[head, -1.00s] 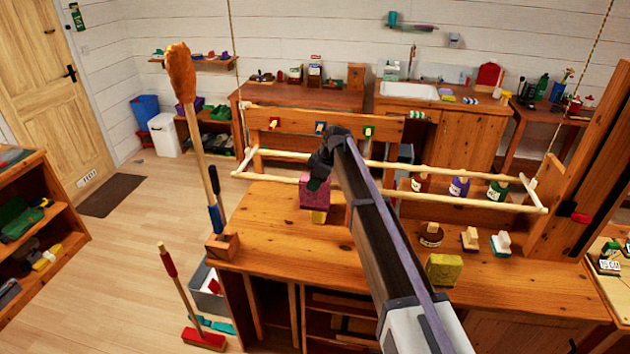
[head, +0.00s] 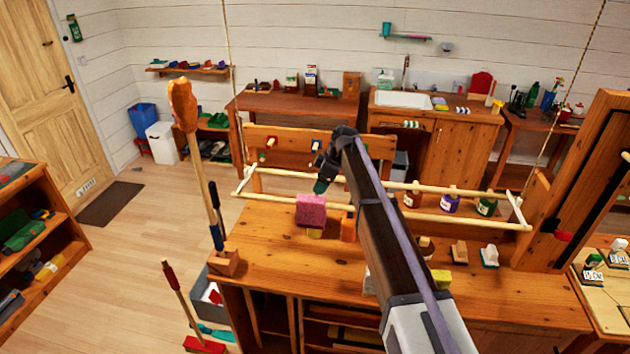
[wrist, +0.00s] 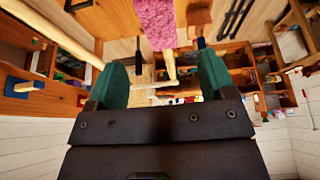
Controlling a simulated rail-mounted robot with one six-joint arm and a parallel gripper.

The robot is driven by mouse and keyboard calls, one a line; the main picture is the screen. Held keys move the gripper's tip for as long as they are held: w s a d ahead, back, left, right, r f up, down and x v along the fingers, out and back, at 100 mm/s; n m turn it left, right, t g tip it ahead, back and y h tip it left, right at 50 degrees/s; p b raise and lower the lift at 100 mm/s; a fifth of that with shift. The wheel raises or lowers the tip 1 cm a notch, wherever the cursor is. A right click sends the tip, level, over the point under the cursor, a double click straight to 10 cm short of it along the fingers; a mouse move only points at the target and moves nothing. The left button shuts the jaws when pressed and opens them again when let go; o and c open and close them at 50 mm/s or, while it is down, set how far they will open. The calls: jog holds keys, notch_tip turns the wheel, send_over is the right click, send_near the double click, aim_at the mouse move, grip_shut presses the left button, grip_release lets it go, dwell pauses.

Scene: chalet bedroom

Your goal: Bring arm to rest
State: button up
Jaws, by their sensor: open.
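My gripper (head: 321,186) hangs above the wooden workbench (head: 270,235), its green fingers pointing down. In the wrist view my gripper (wrist: 164,78) shows two green fingers spread apart with nothing between them. A pink sponge block (head: 311,210) sits on a yellow block (head: 315,233) on the bench, below the gripper and apart from it. The pink block also shows beyond the fingers in the wrist view (wrist: 157,22). My arm crosses the bench and hides part of it.
A wooden rail frame (head: 290,196) hangs on ropes at the bench's far side. Bottles (head: 449,204) stand behind the rail. An orange block (head: 348,227), stamps (head: 459,252) and a yellow sponge (head: 441,280) are near my arm. A tall brush (head: 187,115) stands at left.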

jog(key=shift+v, duration=0.9)
jog(key=shift+a+f, duration=0.1)
jog(key=shift+f, duration=0.05)
jog(key=shift+s+f+m, duration=0.1)
jog(key=shift+m, duration=0.7)
jog(key=s+d+f+m+h+b, duration=0.1)
jog(key=s+d+f+m+b, duration=0.3)
jog(key=s, duration=0.9)
jog(key=s+d+f+m+h+b, duration=0.2)
jog(key=s+d+f+m+b, duration=0.2)
jog(key=s+d, duration=0.5)
jog(key=s+d+f+m+h+b, duration=0.1)
jog(key=s+d+f+m+b, duration=0.3)
jog(key=s, duration=1.3)
jog(key=d+f+m, duration=0.1)
jog(key=d+m, duration=0.2)
jog(key=shift+d+f+g, duration=0.3)
jog(key=shift+f, duration=0.1)
